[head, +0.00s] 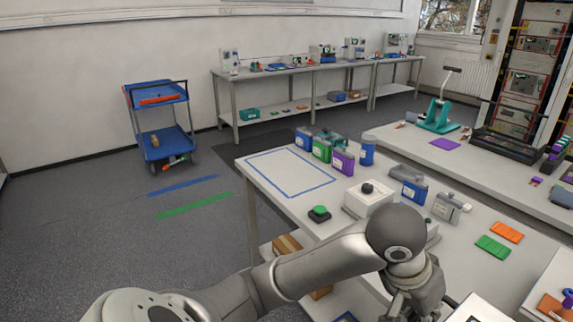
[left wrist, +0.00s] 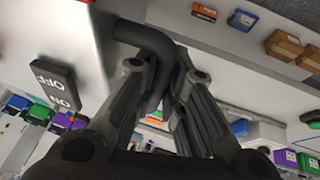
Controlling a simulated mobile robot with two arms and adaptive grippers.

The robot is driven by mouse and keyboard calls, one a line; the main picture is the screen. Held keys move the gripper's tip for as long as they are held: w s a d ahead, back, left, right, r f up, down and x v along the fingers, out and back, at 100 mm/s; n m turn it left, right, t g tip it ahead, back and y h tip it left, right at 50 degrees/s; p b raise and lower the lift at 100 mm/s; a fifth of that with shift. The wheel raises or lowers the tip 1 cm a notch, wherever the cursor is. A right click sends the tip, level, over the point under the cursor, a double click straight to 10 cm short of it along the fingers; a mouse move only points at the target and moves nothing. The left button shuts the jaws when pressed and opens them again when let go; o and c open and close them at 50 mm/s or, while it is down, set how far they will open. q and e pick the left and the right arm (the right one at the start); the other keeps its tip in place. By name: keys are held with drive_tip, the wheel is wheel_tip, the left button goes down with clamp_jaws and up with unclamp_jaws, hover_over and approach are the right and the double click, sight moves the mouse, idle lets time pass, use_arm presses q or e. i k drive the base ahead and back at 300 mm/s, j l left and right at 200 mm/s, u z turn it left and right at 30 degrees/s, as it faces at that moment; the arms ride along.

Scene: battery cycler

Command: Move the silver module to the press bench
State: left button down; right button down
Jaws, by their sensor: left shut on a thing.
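A silver module (head: 447,207) stands upright on the near white table, beyond my left wrist and apart from it. The press bench (head: 405,143) is at the right and carries a green lever press (head: 438,115). My left gripper (head: 412,306) is low at the picture's bottom edge, its fingertips unclear there. In the left wrist view the left gripper (left wrist: 168,88) is shut on a bent black handle (left wrist: 148,38). A black OFF/ON rocker switch (left wrist: 55,85) sits on a white face beside it. My right gripper is not in view.
Blue, green and purple modules (head: 343,161) stand at the near table's back, beside an empty blue-outlined area (head: 290,172). A blue module (head: 414,189) is next to the silver one. Orange (head: 507,232) and green (head: 493,247) plates lie to the right. A blue cart (head: 160,120) stands at back left.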

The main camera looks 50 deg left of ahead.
sight(288, 170)
drive_tip(key=i+j, duration=0.1)
drive_tip(key=j, duration=0.5)
drive_tip(key=i+j, duration=0.1)
drive_tip(key=j, duration=1.15)
drive_tip(key=i+j, duration=0.15)
drive_tip(key=j, duration=0.45)
drive_tip(key=i+j, duration=0.15)
drive_tip(key=j, duration=0.2)
drive_tip(key=i+j, duration=0.1)
drive_tip(key=j, duration=0.3)
drive_tip(key=i+j, duration=0.15)
drive_tip(key=j, duration=0.2)
drive_tip(key=i+j, duration=0.1)
drive_tip(key=j, duration=0.25)
drive_tip(key=i+j, duration=0.15)
drive_tip(key=j, duration=0.2)
drive_tip(key=i+j, duration=0.15)
drive_tip(key=j, duration=0.25)
drive_tip(key=i+j, duration=0.1)
drive_tip(key=j, duration=0.25)
